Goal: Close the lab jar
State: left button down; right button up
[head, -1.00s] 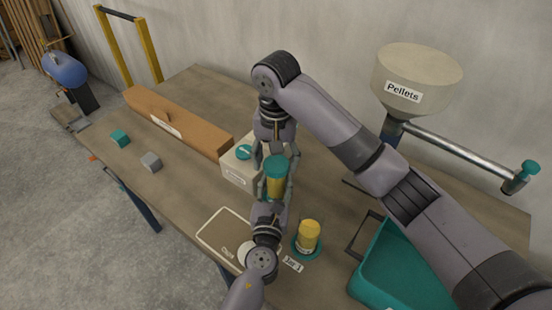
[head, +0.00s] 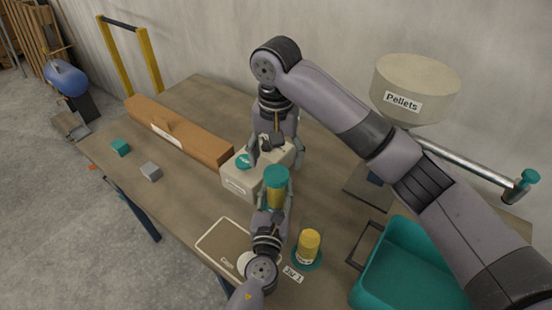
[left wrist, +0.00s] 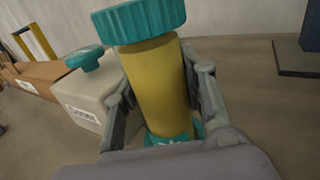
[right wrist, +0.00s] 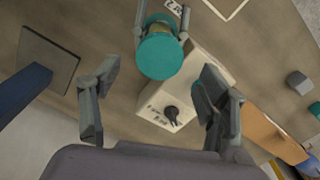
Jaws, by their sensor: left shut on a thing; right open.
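A yellow jar (left wrist: 158,90) with a teal ribbed lid (left wrist: 139,20) on top is held upright in my left gripper (left wrist: 165,95), whose fingers are shut around its body. The jar (head: 275,197) and lid (head: 276,175) also show in the head view. The lid sits on the jar's mouth; how tight it is I cannot tell. My right gripper (head: 276,150) is open and empty, just behind and apart from the lid. In the right wrist view the lid (right wrist: 160,56) shows from above, beyond the open fingers (right wrist: 153,92).
A beige box (head: 237,180) with a teal knob stands behind the jar. A second yellow jar (head: 309,240) stands at the front on a teal disc. A teal tray (head: 400,270) is at the right, and a pellets hopper (head: 415,90) behind. The table's left part has free room.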

aim_at(276, 173)
jog(key=shift+c, duration=0.4)
jog(key=n, duration=0.3)
jog(key=shift+w+a+r+n, duration=0.1)
jog(key=shift+r+n, duration=0.2)
jog(key=shift+r, duration=0.1)
jog(key=n, duration=0.4)
jog(key=shift+r+n, duration=0.3)
jog(key=shift+r, duration=0.1)
jog(key=n, duration=0.4)
jog(key=shift+r, duration=0.35)
jog(key=n, duration=0.5)
jog(key=shift+r+n, duration=0.35)
jog(key=shift+n, duration=0.05)
jog(key=shift+f, duration=4)
jog(key=shift+c, duration=0.5)
